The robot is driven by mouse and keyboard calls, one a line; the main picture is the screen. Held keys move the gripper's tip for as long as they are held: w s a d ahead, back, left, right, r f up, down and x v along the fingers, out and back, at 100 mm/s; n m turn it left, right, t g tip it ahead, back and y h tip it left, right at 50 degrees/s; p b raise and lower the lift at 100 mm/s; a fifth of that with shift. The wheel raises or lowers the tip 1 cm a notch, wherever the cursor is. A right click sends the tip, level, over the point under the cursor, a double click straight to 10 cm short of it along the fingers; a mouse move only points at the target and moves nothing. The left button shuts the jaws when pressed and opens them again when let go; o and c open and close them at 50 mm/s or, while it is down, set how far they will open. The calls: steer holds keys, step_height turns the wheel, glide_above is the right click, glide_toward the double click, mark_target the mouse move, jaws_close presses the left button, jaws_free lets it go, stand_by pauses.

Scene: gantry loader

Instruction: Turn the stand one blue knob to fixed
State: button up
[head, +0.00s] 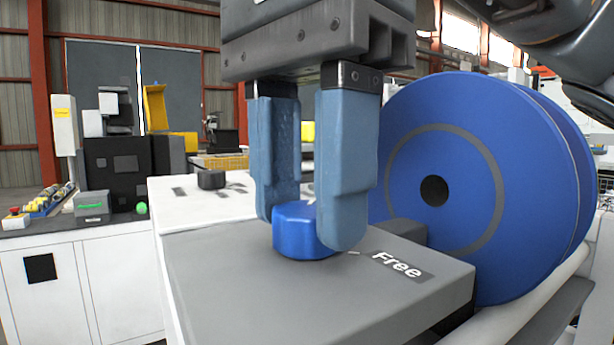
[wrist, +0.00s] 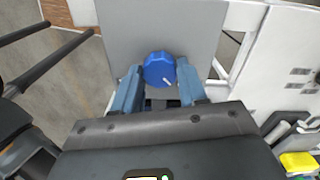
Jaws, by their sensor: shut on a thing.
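The blue knob (head: 298,236) is a faceted cap on top of the grey stand (head: 220,285). It also shows in the wrist view (wrist: 158,68), with a short white pointer mark near its lower right edge. A label reading "Free" (head: 398,266) is on the stand to the right of the knob. No "fixed" label can be made out. My gripper (head: 312,225) points down, with its two blue-grey fingers shut on the knob from either side. The fingers hide part of the knob's sides. In the wrist view the fingertips (wrist: 159,80) flank the knob.
A large blue reel (head: 450,140) stands close on the right, behind the stand. A white table (head: 195,207) with a small black block (head: 211,179) lies behind. A workbench (head: 80,260) with machines is at the left. Space above the stand's left part is clear.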

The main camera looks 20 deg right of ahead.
mark_target(307, 208)
steer(key=o, duration=1.1)
steer(key=shift+c, duration=0.2)
steer(key=shift+r, duration=0.15)
step_height(307, 208, up, 8)
steer(key=shift+f, duration=0.2)
